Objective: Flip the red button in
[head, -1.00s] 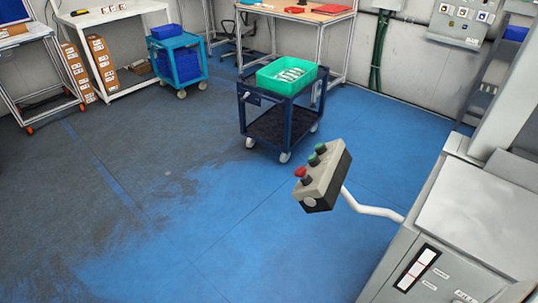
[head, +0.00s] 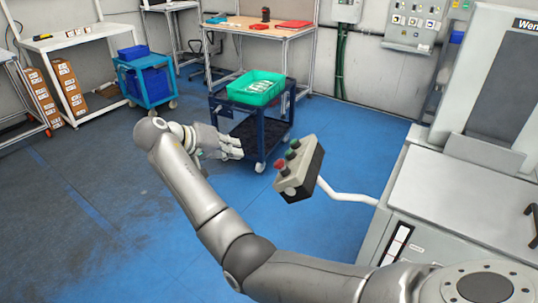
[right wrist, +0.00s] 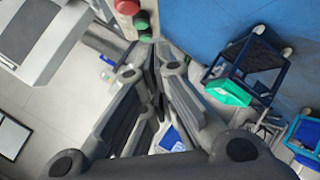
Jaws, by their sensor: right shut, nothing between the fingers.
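The control box (head: 304,172) is a grey-and-black pendant on a white bent pipe, with a red button (head: 281,164) at its near left end and green buttons (head: 294,148) farther along. My right gripper (head: 236,147) is left of the box in the head view, apart from it. It is shut and empty. In the right wrist view, the red button (right wrist: 128,6) shows at the top edge, beyond my fingertips (right wrist: 152,58), with the green buttons below it. My left gripper is not in view.
The white pipe (head: 345,195) joins the box to a grey machine (head: 455,185) on the right. A blue cart (head: 278,125) with a green crate (head: 256,78) stands behind the box. The blue floor (head: 330,240) around the box is clear.

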